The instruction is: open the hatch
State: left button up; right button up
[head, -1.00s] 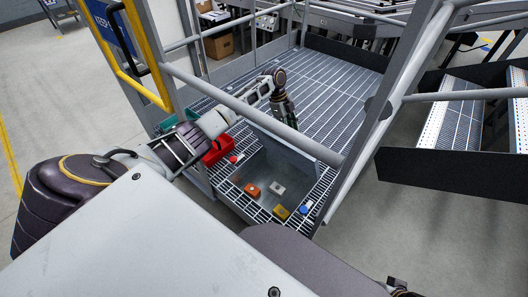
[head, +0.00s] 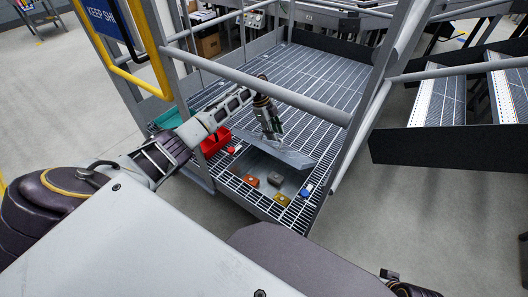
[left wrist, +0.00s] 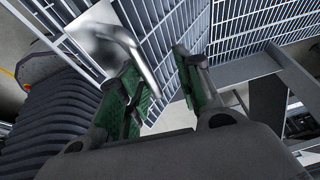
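The hatch is a square opening in the grating with a flat grey lid (head: 283,151). The lid stands raised and slanted at the far side, so the inside shows at the near side. My left gripper (head: 273,131) is just above the lid in the head view. In the left wrist view my left gripper (left wrist: 160,88) has its two green-padded fingers apart. A curved shiny metal handle (left wrist: 134,42) passes near the left finger, and I see no finger closed on it. My right gripper does not show.
Railing bars (head: 262,85) cross in front of my arm.

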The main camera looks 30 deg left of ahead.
aim_at(266, 147)
pick_arm(q)
jog(key=shift+s+a+f, duration=0.1)
jog(key=shift+s+f, duration=1.05)
jog(key=shift+s, duration=0.25)
jog(key=shift+s+a+f+b, duration=0.1)
jog(key=shift+s+f+b, duration=0.4)
jog(key=shift+s+f, duration=1.05)
jog(key=shift+a+r, duration=0.1)
jog(key=shift+r, duration=0.1)
jog(key=shift+w+a+r+p, duration=0.35)
jog(key=shift+r+p, duration=0.25)
jog(key=shift+r, duration=0.35)
jog(key=shift+w+a+r+p, duration=0.25)
jog(key=shift+a+r+p, duration=0.3)
jog(key=shift+r, duration=0.45)
jog(key=shift+w+a+r+p, duration=0.3)
jog(key=shift+r+p, duration=0.35)
jog(key=shift+r, duration=0.3)
jog(key=w+a+r+p, duration=0.2)
jog(key=a+r+p, duration=0.1)
jog(key=r, duration=0.5)
jog(key=shift+w+p, duration=0.15)
jog(key=shift+p, duration=0.35)
jog(key=shift+a, duration=0.1)
